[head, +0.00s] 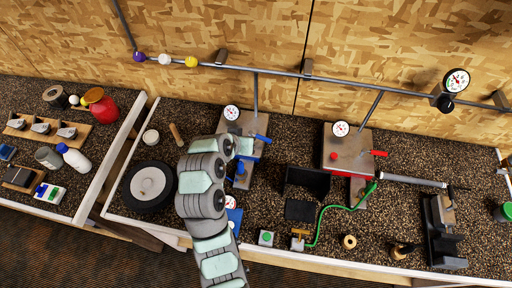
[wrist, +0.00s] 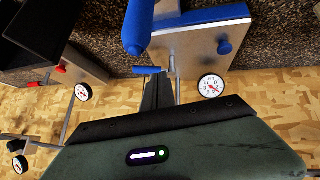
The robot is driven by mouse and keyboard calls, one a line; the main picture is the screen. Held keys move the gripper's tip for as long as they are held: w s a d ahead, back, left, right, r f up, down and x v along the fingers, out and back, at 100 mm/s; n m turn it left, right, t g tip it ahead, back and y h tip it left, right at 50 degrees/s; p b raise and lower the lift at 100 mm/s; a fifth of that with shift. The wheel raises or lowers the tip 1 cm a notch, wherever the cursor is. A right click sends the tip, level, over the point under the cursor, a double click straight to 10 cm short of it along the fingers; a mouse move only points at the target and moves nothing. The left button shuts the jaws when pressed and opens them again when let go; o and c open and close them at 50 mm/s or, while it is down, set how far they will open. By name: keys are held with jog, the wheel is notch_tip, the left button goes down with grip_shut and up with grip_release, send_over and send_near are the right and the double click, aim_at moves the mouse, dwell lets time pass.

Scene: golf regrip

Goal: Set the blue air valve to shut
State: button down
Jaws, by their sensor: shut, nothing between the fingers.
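The blue air valve's lever (head: 262,139) sticks out at the right side of the grey metal block with blue trim (head: 240,122). In the wrist view the lever (wrist: 148,70) is a short blue bar lying crosswise at the tips of my gripper (wrist: 158,82). My gripper's dark fingers are together and empty. I cannot tell whether they touch the lever. In the head view my arm covers part of the block, and my fingertips are hard to make out.
A blue knob (wrist: 224,46) and a thick blue cylinder (wrist: 138,25) are close by. A gauge (head: 232,112) stands at the block's back. A similar block with a red lever (head: 379,153) is to the right. A black wheel (head: 148,186) lies left of my arm.

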jog(key=s+d+r+m+t, duration=0.1)
jog(key=s+m+t, duration=0.15)
jog(key=s, duration=0.25)
jog(key=shift+m+g, duration=0.35)
jog(key=shift+g, duration=0.1)
jog(key=x, duration=0.4)
jog(key=p+x, duration=0.1)
jog(key=x, duration=0.4)
jog(key=shift+w+d, duration=0.1)
jog(key=shift+d, duration=0.2)
